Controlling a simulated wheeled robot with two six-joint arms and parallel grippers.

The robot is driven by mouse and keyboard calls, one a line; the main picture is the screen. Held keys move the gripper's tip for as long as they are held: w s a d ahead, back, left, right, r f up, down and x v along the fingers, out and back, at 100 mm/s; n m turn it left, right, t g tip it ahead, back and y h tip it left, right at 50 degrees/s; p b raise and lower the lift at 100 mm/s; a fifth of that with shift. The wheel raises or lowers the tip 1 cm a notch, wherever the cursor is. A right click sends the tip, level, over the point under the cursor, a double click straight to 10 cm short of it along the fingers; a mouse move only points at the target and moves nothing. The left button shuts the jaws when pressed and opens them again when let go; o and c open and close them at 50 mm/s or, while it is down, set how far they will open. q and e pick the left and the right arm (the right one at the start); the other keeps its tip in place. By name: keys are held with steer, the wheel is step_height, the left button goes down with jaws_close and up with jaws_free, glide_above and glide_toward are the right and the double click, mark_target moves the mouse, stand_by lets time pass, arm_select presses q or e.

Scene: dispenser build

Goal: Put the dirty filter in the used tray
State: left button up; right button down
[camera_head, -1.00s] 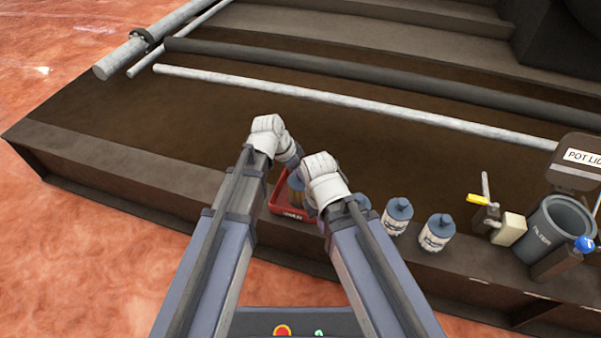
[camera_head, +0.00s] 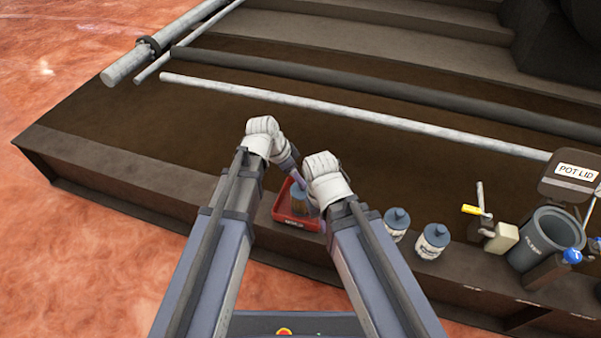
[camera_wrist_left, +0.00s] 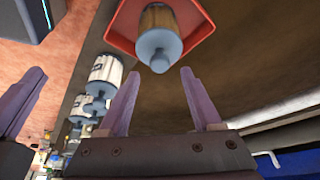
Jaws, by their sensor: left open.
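The dirty filter (camera_head: 299,196), a brownish cylinder with a blue-grey cap, stands in the red used tray (camera_head: 283,215) on the ledge. In the left wrist view the filter (camera_wrist_left: 158,40) is inside the tray (camera_wrist_left: 122,32), its cap towards my left gripper (camera_wrist_left: 160,85). The left fingers are open and empty, with a gap between them and the cap. In the head view my left gripper (camera_head: 291,163) is beside the tray. My right gripper (camera_head: 310,192) is close to the tray's right side; its fingertips are mostly hidden, so its opening is unclear.
White-labelled filters with blue caps (camera_head: 397,222) (camera_head: 432,241) stand on the ledge to the right. Beyond them are a yellow-handled valve (camera_head: 480,213), a grey filter pot (camera_head: 545,240) and the pot lid (camera_head: 572,175). Pipes (camera_head: 340,124) cross behind; the ledge left of my arms is clear.

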arm_select(q)
steer(key=p+v, duration=0.5)
steer(key=v, duration=0.2)
steer(key=s+a+f+n+g+y, duration=0.1)
steer(key=s+n+y, duration=0.4)
steer(key=s, duration=0.9)
steer(key=a+n+g, duration=0.1)
steer(key=n, duration=0.2)
steer(key=shift+s+f+n, duration=0.3)
steer(key=shift+f+n, duration=0.1)
